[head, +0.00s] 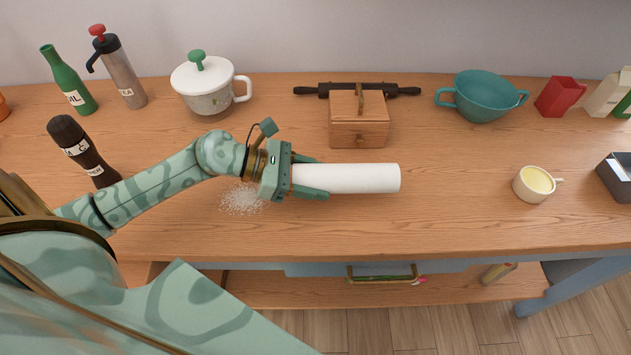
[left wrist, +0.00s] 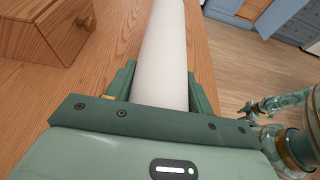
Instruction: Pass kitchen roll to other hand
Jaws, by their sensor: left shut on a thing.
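The kitchen roll (head: 362,178) is a plain white cylinder, lying level and pointing right over the middle of the counter. My left gripper (head: 318,178) is shut on its left end, with one finger on each side. I cannot tell how far the roll is above the wood. In the left wrist view the roll (left wrist: 163,45) runs straight out from between the fingers, and its far end is cut off by the top edge. My right gripper (left wrist: 256,106) shows small at the right of that view, apart from the roll; its finger opening is unclear. It is not in the head view.
A wooden box (head: 359,122) stands just behind the roll, with a dark rolling pin (head: 402,91) behind it. White grains (head: 242,199) lie beneath the left wrist. A cream cup (head: 533,186) stands to the right. The counter between roll and cup is clear.

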